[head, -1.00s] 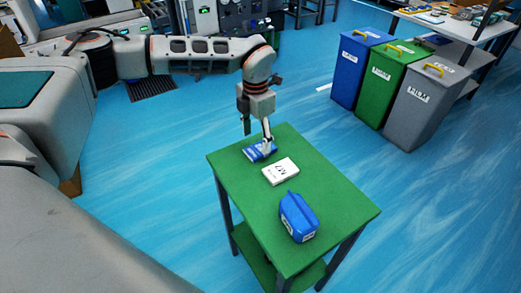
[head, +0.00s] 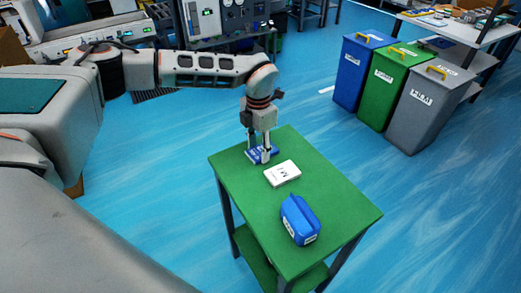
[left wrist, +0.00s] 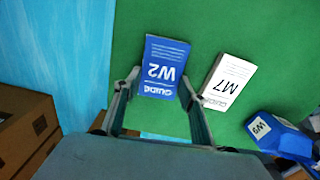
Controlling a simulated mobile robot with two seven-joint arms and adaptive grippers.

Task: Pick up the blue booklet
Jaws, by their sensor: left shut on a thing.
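The blue booklet (head: 264,158), with white lettering "GUIDE" and "W2", lies flat near the far left corner of the green table. It also shows in the left wrist view (left wrist: 163,66). My left gripper (head: 259,151) points down at it from above, with its fingers on either side of the booklet. In the left wrist view the two fingers (left wrist: 159,84) flank the booklet's near end, shut on it across its width. The booklet still appears to be at table level. My right gripper is out of view.
A white booklet (head: 283,174) marked "M7" lies close beside the blue one. A blue container (head: 300,221) stands nearer the table's front. The green table (head: 335,205) is otherwise clear. Blue, green and grey bins (head: 430,106) stand apart at the right.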

